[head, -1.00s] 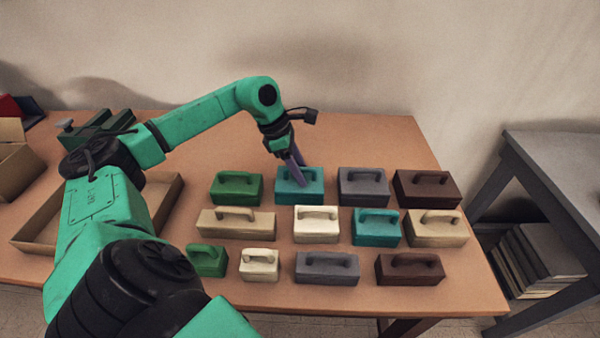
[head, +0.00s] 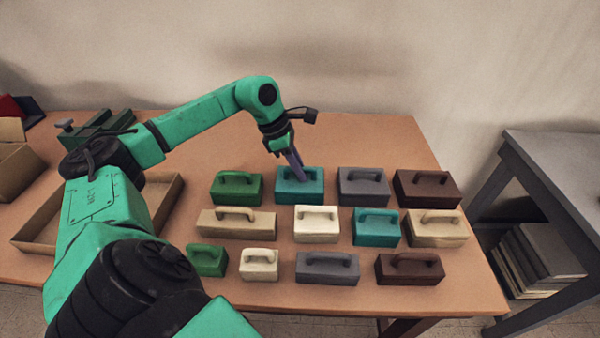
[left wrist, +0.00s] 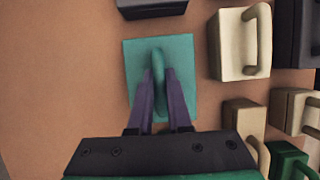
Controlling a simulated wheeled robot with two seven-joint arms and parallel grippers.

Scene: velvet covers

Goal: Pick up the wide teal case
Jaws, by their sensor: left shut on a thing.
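The wide teal case (head: 290,195) stands in the back row on the table, second from the left, with a teal handle on top. My left gripper (head: 299,177) reaches down to it from above and is shut on its handle. In the left wrist view the two purple fingers (left wrist: 159,78) lie on either side of the handle, over the case's top (left wrist: 184,82). The case appears to rest on the table. A narrower teal case (head: 376,233) stands in the middle row, to the right. My right gripper is out of view.
Green (head: 235,192), grey (head: 363,192) and dark brown (head: 427,190) cases share the back row. More cases fill two rows in front, closely spaced. An open cardboard tray (head: 36,247) is at the left. A grey side table (head: 560,160) stands at the right.

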